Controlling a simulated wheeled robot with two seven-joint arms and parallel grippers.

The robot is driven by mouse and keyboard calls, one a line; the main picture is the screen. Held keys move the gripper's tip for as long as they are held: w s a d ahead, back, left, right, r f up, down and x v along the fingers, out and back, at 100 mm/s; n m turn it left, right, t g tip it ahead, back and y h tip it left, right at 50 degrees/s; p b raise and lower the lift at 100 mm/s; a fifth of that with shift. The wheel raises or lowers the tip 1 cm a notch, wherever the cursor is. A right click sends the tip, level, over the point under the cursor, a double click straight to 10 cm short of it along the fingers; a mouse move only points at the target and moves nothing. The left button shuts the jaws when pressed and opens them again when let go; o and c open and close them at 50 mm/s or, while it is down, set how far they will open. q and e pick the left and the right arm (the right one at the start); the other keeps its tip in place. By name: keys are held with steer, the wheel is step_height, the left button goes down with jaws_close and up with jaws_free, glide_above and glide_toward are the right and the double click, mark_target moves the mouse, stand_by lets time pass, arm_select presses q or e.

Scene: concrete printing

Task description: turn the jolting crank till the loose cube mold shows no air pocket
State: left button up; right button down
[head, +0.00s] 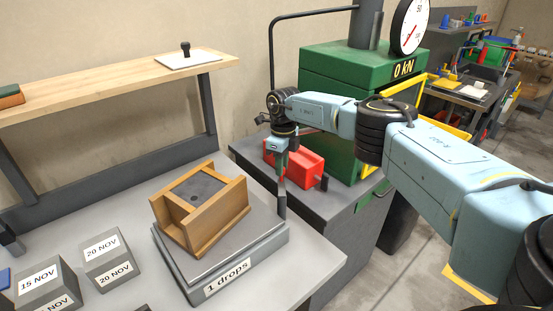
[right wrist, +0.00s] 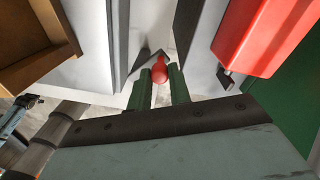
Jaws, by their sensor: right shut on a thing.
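The loose cube mold (head: 232,207) is a wooden box of grey concrete, sitting askew on the jolting table (head: 222,262), whose label reads "1 drops". One small dark round spot shows on the concrete's top (head: 194,197). The jolting crank (head: 281,207) is a dark upright arm at the table's right side. My right gripper (head: 282,178) points down at the crank's upper end. In the right wrist view its green fingers are shut on the red crank handle (right wrist: 159,72). The mold's wooden edge shows at upper left there (right wrist: 62,28). My left gripper is not identifiable.
Dated grey cubes (head: 105,262) stand left of the table. A red box-shaped thing (head: 309,170) is close behind my right gripper. The green press (head: 335,70) reads 0 kN. A wooden shelf (head: 110,82) runs along the wall. Bare bench lies behind the mold.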

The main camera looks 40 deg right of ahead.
steer(key=shift+s+d+r+m+p, duration=0.15)
steer(key=shift+d+r+m+p, duration=0.15)
steer(key=shift+m+p, duration=0.15)
steer(key=s+a+m+p, duration=0.2)
steer(key=s+m+p, duration=0.3)
steer(key=m, duration=0.9)
steer(key=s+a+m+p, duration=0.2)
steer(key=s+m+p, duration=0.2)
steer(key=m+p, duration=0.4)
steer(key=shift+s+f+m+t+h, duration=0.3)
steer(key=shift+s+m, duration=0.1)
steer(key=shift+m, duration=2.65)
steer(key=shift+a, duration=0.1)
steer(key=c, duration=1.3)
jaws_free()
step_height(320, 180, up, 13)
steer(key=b, duration=0.2)
steer(key=shift+s+a+r, duration=0.15)
steer(key=shift+s+r, duration=0.05)
steer(key=shift+s, duration=0.1)
